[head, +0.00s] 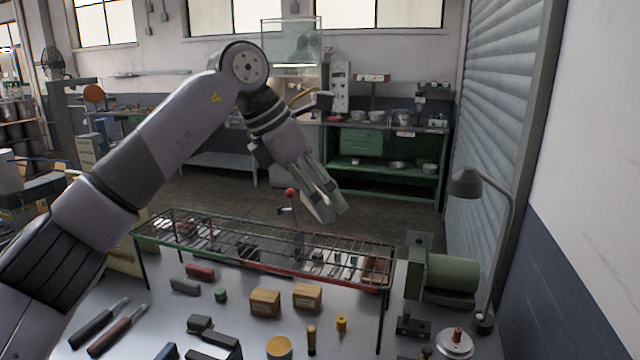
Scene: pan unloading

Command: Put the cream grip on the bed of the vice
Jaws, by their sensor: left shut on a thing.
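My left gripper (328,212) hangs in the air above and behind the wire rack, its fingers pointing down. It is shut on a small pale piece between its fingertips, which looks like the cream grip (323,208); the fingers hide most of it. A dark grey blocky tool (214,338) on the front of the bench looks like the vice; its lower part is cut off by the picture edge. The gripper is well above and beyond it. My right gripper is not in view.
The long wire rack (334,262) stands across the back of the bench. Wooden blocks (265,302), a yellow-topped can (279,347) and handled tools (117,330) lie in front. A green machine (447,277) and a lamp (468,184) stand at the right. A red-knobbed lever (290,193) rises by the rack.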

